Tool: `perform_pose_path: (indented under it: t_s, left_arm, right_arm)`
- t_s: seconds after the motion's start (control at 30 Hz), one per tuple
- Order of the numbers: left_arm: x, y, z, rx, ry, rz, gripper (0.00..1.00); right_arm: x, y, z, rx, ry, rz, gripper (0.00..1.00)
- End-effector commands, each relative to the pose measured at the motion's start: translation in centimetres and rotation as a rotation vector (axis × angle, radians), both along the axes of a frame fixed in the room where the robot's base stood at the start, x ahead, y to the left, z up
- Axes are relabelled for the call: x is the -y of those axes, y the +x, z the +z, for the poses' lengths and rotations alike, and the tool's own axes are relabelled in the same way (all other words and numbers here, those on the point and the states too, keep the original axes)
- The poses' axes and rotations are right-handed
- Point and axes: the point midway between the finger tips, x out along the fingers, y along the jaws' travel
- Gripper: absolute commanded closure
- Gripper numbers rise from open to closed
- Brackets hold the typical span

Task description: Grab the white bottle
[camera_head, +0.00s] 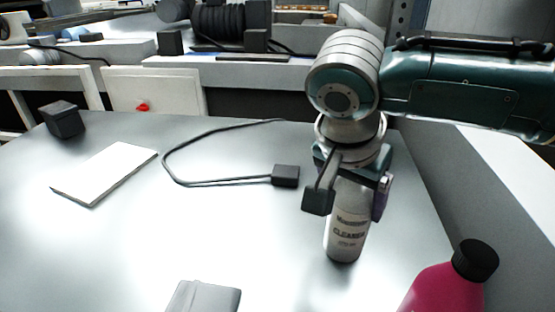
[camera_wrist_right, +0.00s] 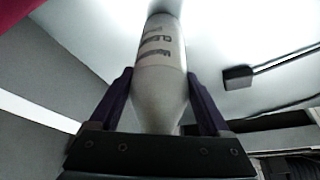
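The white bottle (camera_head: 347,225), with dark "CLEANER" lettering, stands upright near the right side of the table. My right gripper (camera_head: 350,197) points down over it from above, with a finger on each side of its upper body. The gripper hides the bottle's top. In the right wrist view the bottle (camera_wrist_right: 160,70) lies between the two dark fingers (camera_wrist_right: 160,85). Their tips meet its sides with no clear gap, so the gripper looks shut on it. I cannot tell whether its base is lifted off the table. My left gripper is not in view.
A pink bottle with a black cap (camera_head: 475,260) stands at the front right. A black cable ends in a small block (camera_head: 286,176) left of the white bottle. A white slab (camera_head: 105,172), a black cube (camera_head: 62,119) and a grey object (camera_head: 204,298) lie on the table (camera_head: 240,225).

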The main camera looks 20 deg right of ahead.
Motion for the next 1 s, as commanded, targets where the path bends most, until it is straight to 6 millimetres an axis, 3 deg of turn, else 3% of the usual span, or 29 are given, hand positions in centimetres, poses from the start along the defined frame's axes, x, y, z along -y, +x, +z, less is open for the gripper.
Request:
perform_pose_path:
  t_s: [0.07,0.67,1.0]
  left_arm:
    - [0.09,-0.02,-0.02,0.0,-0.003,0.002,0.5]
    - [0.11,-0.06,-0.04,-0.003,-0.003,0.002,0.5]
    - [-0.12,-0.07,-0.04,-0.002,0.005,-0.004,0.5]
  right_arm:
    - [0.0,-0.02,0.0,-0.001,0.0,0.0,0.33]
    - [-0.01,-0.03,0.01,-0.001,0.0,0.0,1.0]
    - [0.0,0.04,0.12,0.002,0.0,-0.001,1.0]
